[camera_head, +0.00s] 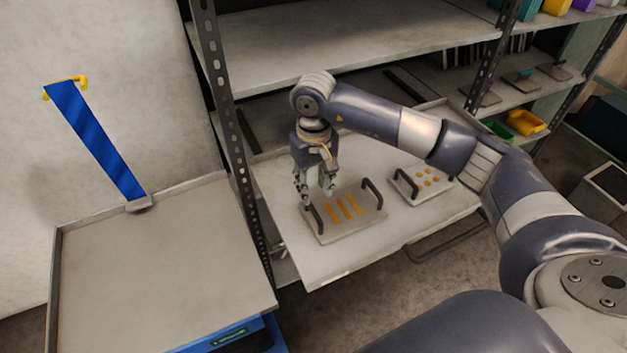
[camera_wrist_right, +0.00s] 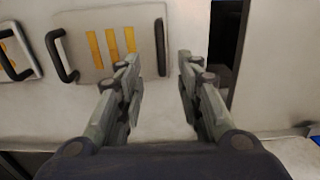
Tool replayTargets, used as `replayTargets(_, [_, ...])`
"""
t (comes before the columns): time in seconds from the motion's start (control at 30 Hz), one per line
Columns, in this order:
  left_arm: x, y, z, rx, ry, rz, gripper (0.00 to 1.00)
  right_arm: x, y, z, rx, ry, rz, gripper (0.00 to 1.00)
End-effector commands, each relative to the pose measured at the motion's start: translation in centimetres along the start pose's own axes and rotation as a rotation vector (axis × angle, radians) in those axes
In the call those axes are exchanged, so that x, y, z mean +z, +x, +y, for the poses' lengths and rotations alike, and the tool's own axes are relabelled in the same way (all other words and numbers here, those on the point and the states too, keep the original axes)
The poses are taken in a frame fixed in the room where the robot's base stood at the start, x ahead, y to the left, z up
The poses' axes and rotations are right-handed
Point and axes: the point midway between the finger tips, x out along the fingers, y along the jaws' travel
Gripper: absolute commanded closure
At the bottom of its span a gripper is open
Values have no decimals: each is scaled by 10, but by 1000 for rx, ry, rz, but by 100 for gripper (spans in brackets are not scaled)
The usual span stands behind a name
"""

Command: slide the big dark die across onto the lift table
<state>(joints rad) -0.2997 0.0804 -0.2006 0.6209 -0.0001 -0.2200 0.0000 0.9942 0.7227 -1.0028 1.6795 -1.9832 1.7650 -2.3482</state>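The bigger die (camera_head: 364,221) is a grey plate with orange bars and a dark handle at each end. It lies flat on the pulled-out shelf, and also shows in the right wrist view (camera_wrist_right: 90,60). The lift table (camera_head: 150,270) is a grey tray-like top with a raised rim, left of the shelf. My right gripper (camera_head: 316,192) is open above the die's left end. In the right wrist view its fingers (camera_wrist_right: 159,62) stand apart, with the near handle (camera_wrist_right: 160,46) lined up between or just beyond their tips; contact is unclear. My left gripper is not in view.
A smaller die (camera_head: 433,190) with orange dots lies to the right on the shelf (camera_head: 300,255). A perforated rack post (camera_head: 245,180) stands at the shelf's left side, by a narrow dark gap before the lift table. A blue strip (camera_head: 100,140) rises behind the table, whose top is clear.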

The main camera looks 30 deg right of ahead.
Motion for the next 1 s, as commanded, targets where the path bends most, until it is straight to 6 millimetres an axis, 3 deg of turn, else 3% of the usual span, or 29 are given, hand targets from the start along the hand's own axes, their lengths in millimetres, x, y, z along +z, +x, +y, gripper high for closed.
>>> replayTargets(0.23, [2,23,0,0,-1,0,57,2,59,-2,-4,0,-4,67])
replayTargets(0.4, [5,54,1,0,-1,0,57,0,86,-1,-3,-1,0,67])
replayTargets(0.6, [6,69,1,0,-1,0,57,0,100,-1,-4,0,0,67])
replayTargets(0.9, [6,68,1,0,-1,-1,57,0,99,-2,-4,0,0,67])
replayTargets(1.0, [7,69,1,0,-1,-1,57,0,99,-2,-4,0,0,87])
